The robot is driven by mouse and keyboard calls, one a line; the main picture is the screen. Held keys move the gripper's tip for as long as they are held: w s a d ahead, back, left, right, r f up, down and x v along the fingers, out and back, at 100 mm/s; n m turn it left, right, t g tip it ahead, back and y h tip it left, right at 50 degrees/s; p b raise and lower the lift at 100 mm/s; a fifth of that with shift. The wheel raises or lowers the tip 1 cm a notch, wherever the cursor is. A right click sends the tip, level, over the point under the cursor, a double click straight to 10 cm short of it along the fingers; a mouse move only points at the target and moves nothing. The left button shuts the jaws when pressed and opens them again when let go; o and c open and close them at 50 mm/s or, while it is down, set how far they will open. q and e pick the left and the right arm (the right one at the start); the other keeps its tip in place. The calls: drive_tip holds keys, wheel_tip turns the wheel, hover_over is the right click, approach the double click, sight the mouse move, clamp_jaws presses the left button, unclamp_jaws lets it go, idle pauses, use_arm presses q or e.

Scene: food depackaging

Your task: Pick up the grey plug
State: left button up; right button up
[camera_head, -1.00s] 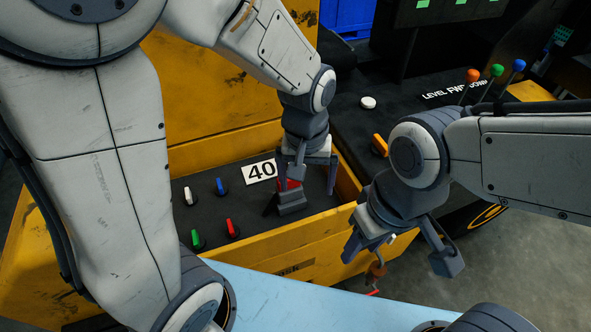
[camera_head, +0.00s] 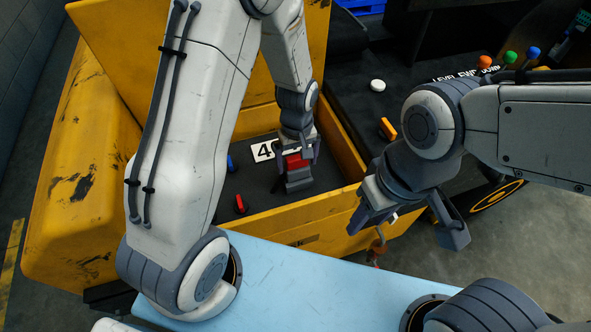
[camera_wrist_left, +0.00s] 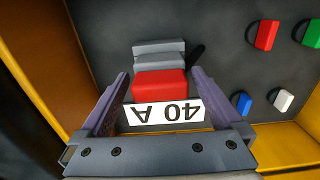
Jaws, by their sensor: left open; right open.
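The grey plug (camera_head: 299,183) has a stepped grey body and sits on the dark panel inside the yellow box. A red block (camera_head: 296,163) adjoins it. In the left wrist view the grey plug (camera_wrist_left: 158,52) lies just beyond the fingertips, and the red block (camera_wrist_left: 160,84) is between the fingers. My left gripper (camera_head: 297,152) is open above the red block, with nothing gripped; its fingers also show in the left wrist view (camera_wrist_left: 159,78). My right gripper (camera_head: 405,226) is open and empty, outside the box at the right.
A white "40 A" label (camera_wrist_left: 165,114) lies beside the red block. Red (camera_head: 239,203) and blue (camera_head: 230,163) switches stand to the left; white (camera_wrist_left: 284,100) and green switches show in the wrist view. Yellow box walls (camera_head: 300,213) surround the panel. A light blue surface (camera_head: 310,280) lies in front.

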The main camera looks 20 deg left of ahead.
use_arm(q)
drive_tip(key=shift+f, duration=1.4)
clamp_jaws()
wheel_tip(320, 180, up, 10)
drive_tip(key=shift+r+b, duration=0.1)
drive_tip(key=shift+b, duration=0.25)
